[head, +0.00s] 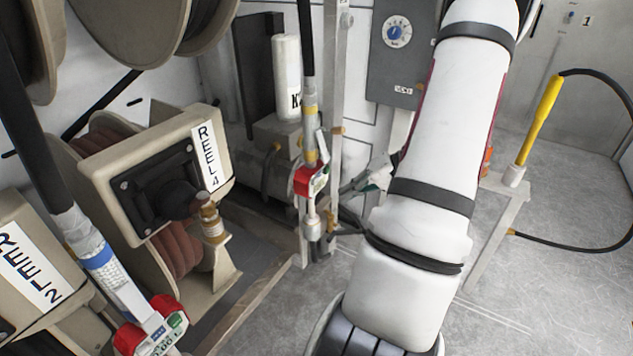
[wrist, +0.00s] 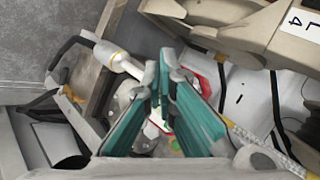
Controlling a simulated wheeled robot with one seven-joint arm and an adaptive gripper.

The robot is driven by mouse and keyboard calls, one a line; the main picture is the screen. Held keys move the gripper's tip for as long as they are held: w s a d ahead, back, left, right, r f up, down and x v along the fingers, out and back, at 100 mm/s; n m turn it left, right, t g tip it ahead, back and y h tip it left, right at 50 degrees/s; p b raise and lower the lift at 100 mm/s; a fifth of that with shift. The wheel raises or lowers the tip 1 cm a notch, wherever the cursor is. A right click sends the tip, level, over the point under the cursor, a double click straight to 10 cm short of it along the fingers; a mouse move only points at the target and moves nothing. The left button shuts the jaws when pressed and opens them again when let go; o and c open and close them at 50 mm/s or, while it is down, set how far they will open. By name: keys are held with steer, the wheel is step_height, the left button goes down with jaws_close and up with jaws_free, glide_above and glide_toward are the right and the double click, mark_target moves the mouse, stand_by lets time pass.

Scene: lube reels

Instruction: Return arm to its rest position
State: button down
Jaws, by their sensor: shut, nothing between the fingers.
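My arm (head: 425,190) is white with dark bands and stretches across the right-middle of the head view. My gripper (wrist: 163,78) shows in the wrist view with two teal-lined fingers, their tips close together with nothing between them. In the head view only part of my gripper (head: 376,178) shows, beside the arm's left edge; the rest is hidden behind the arm. A red and white dispensing handle (head: 311,180) hangs just left of the gripper. In the wrist view, red and white parts lie behind the fingers and are partly hidden by them.
The beige REEL 4 unit (head: 165,165) stands at left, with another labelled reel unit (head: 40,275) at lower left. A second red handle (head: 150,325) hangs in front. A grey control box (head: 402,75) is on the back wall. A yellow grease handle (head: 540,120) stands at right, above open floor (head: 560,280).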

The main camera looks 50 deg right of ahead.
stand_by(0.3)
steer(key=w+a+r+n+g, duration=0.2)
steer(key=a+r, duration=0.3)
steer(key=a, duration=0.3)
steer(key=w+a+r+n+g+y, duration=0.1)
steer(key=a+r+n+g, duration=0.1)
steer(key=a+r, duration=0.45)
steer(key=w+a+r+n+g, duration=0.2)
steer(key=a+r, duration=0.1)
steer(key=a, duration=0.6)
steer(key=s+a+r+n+g+h, duration=0.2)
steer(key=s+a+r+g, duration=0.15)
steer(key=s+a, duration=0.55)
steer(key=s+a+r+n+t+h, duration=0.15)
steer(key=s+a+h, duration=0.25)
steer(key=s, duration=0.4)
step_height(320, 180, up, 21)
steer(key=t+p, duration=0.3)
steer(key=p, duration=1.6)
steer(key=shift+a+f+y, duration=0.15)
steer(key=shift+a+y, duration=0.1)
steer(key=shift+y, duration=0.05)
steer(key=shift+n, duration=0.25)
